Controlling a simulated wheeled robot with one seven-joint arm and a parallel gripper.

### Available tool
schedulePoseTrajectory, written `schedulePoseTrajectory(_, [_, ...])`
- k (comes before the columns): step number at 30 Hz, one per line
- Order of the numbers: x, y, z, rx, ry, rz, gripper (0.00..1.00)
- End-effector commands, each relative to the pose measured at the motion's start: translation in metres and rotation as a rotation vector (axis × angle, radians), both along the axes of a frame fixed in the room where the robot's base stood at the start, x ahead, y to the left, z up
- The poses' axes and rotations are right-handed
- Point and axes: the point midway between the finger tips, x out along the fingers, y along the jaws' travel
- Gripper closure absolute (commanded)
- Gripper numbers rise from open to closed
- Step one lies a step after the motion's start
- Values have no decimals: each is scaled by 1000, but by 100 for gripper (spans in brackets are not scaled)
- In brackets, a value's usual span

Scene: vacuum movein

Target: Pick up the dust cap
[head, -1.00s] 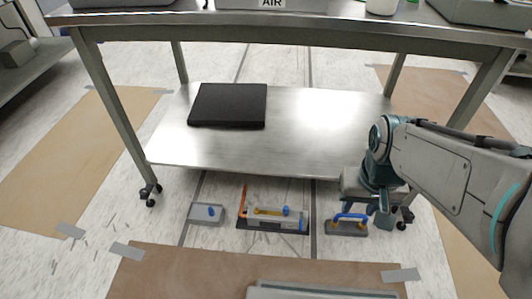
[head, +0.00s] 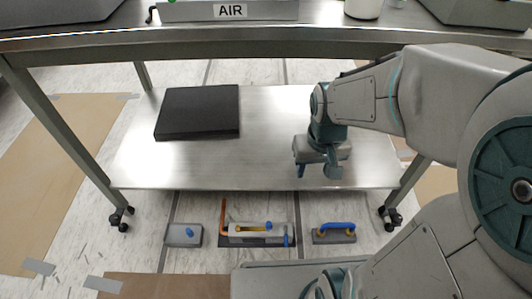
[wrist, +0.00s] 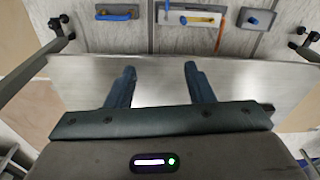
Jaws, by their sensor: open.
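No piece is plainly recognisable as the dust cap. Candidates are small blue parts on fixtures on the floor in front of the table. One is a blue knob (head: 189,232) on the left grey block (head: 176,240); it also shows at the upper right of the wrist view (wrist: 253,20). Another is a blue piece (head: 268,226) on the middle fixture (head: 246,238). My gripper (head: 317,173) is open and empty over the table's lower shelf. In the wrist view its two blue fingers (wrist: 159,70) are spread with only shelf between them.
A steel table's lower shelf (head: 270,140) holds a black slab (head: 198,112). A grey block with a blue handle (head: 334,233) stands right of the middle fixture, which has an orange upright (head: 223,218). Wheeled table legs stand either side.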

Motion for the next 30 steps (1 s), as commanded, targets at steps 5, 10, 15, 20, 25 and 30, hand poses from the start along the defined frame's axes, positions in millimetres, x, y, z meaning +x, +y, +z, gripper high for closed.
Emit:
schedulePoseTrajectory(5, [40,15,-33,1,25,60,52])
schedulePoseTrajectory(10, [69,34,-75,-1,36,125,52])
schedulePoseTrajectory(15, [89,54,-124,-3,49,190,52])
schedulePoseTrajectory(20, [97,72,-175,-9,60,251,52])
schedulePoseTrajectory(25, [94,88,-234,-17,72,315,52])
schedulePoseTrajectory(30, [83,98,-283,-26,79,364,52])
